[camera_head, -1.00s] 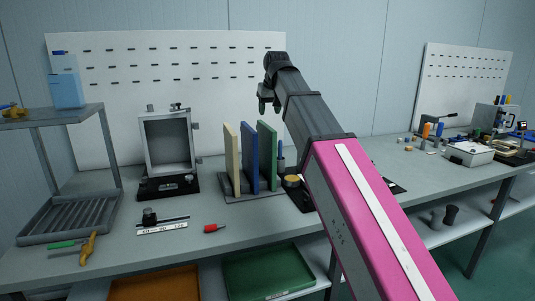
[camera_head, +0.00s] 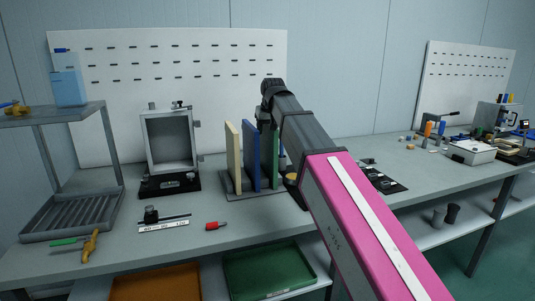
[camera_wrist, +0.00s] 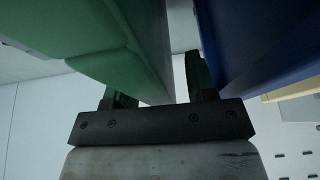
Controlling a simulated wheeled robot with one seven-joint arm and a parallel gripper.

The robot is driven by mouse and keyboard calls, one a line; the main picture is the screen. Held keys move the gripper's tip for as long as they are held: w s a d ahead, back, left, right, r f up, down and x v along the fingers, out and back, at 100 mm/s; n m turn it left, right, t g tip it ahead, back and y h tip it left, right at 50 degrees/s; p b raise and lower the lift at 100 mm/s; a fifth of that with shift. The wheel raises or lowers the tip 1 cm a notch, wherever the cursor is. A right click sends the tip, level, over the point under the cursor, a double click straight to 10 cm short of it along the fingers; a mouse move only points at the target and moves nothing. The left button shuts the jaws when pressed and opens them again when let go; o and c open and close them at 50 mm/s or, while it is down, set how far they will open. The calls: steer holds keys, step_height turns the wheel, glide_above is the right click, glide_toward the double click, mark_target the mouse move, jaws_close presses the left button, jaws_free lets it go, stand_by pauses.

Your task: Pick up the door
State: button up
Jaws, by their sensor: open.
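Three upright panels stand side by side in a dark rack (camera_head: 258,191): a cream panel (camera_head: 233,158), a blue panel (camera_head: 250,157) and a green panel (camera_head: 273,160). I cannot tell from the pictures which one is the door. My gripper (camera_head: 268,124) is low at the top of the green panel and hides part of it. In the wrist view my gripper (camera_wrist: 160,88) is open. The green panel (camera_wrist: 140,45) reaches in between the fingers. The right finger is in the gap beside the blue panel (camera_wrist: 265,40). The left finger is partly hidden, and contact cannot be told.
A grey open frame (camera_head: 170,142) on a black base stands left of the rack. A metal shelf (camera_head: 60,113) is further left. A red piece (camera_head: 215,226) and a black slider tool (camera_head: 160,219) lie in front. A white pegboard (camera_head: 215,60) stands behind.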

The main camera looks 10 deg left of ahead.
steer(key=shift+f, duration=0.15)
stand_by(0.4)
jaws_close()
